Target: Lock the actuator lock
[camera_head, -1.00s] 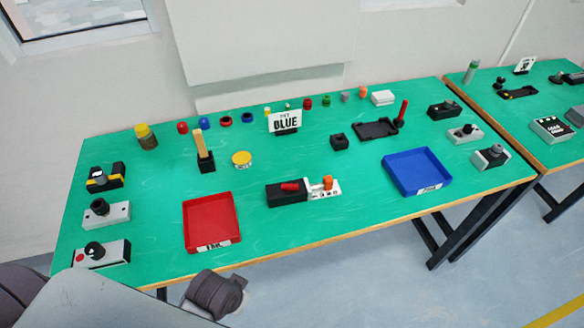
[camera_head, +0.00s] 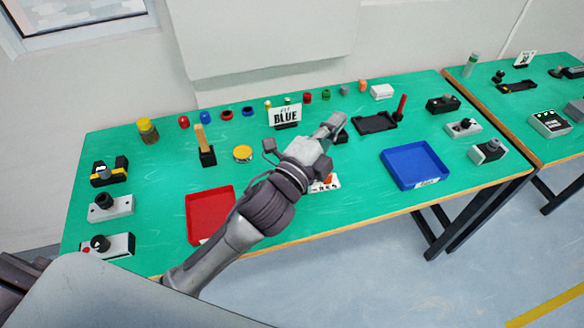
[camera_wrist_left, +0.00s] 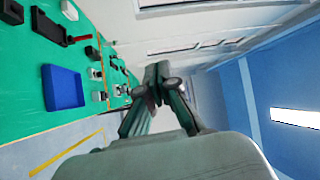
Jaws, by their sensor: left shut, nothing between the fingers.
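The device with a white, lettered plate (camera_head: 334,186) and an orange piece (camera_head: 330,178) is mostly hidden behind my left arm in the head view. Its black block and red lever are covered. I cannot tell for sure that this is the actuator lock, or its locked state. My left gripper (camera_head: 334,124) is shut and empty, above the middle of the table near the small black block (camera_head: 342,138). Its fingers also show in the left wrist view (camera_wrist_left: 160,78), touching nothing. My right gripper is not in view.
The red tray (camera_head: 190,215) is partly behind my left arm. The blue tray (camera_head: 436,170) is to the right. Switch boxes (camera_head: 112,208) line the left edge. The sign (camera_head: 285,115) and several small caps stand behind. Green table is bare between the sign and yellow disc (camera_head: 242,153).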

